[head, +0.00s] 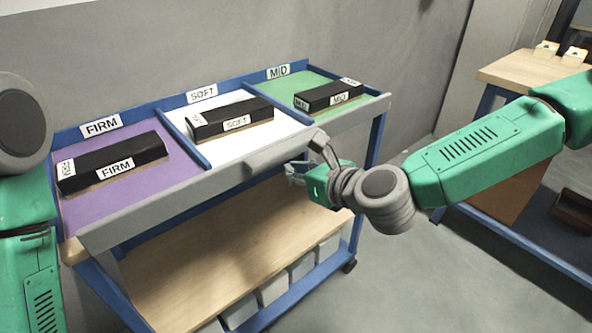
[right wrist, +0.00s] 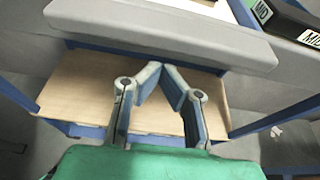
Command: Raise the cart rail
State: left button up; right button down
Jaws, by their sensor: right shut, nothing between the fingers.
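The cart rail (head: 190,195) is a long grey bar along the front edge of the blue cart's top tray. In the right wrist view the rail (right wrist: 160,32) crosses the top of the picture, just beyond my fingertips. My right gripper (head: 292,174) is just under and in front of the rail, right of its middle. In the right wrist view the fingers of my right gripper (right wrist: 160,72) meet at their tips, shut and empty. I cannot tell whether they touch the rail. My left arm shows at the left edge, but its gripper is out of view.
The top tray holds black blocks labelled FIRM (head: 112,162), SOFT (head: 230,118) and MID (head: 328,96) in purple, white and green compartments. Below is a wooden shelf (head: 190,265) over white bins (head: 272,288). A wooden-topped table (head: 520,72) stands at right, with floor between.

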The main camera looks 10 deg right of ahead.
jog(key=s+f+p+v, duration=0.1)
jog(key=f+v, duration=0.1)
jog(key=v, duration=0.8)
jog(key=s+f+n+g+h, duration=0.1)
jog(key=s+f+n+g, duration=0.3)
jog(key=s+f+n, duration=0.55)
jog(key=s+f+n+g+h, duration=0.1)
jog(key=s+f+n+g, duration=0.45)
jog(key=f, duration=0.65)
pick_arm(q)
jog(key=shift+s, duration=0.15)
pick_arm(e)
jog(key=s+d+f+n+g+h, duration=0.1)
jog(key=s+d+f+n+h, duration=0.1)
jog(key=d+n, duration=0.5)
jog(key=s+d+f+n+g+h, duration=0.1)
jog(key=s+d+f+n+h, duration=0.2)
jog(key=s+d+n, duration=0.4)
jog(key=shift+d+f+n, duration=0.7)
jog(key=shift+d+f, duration=0.2)
jog(key=shift+d, duration=0.05)
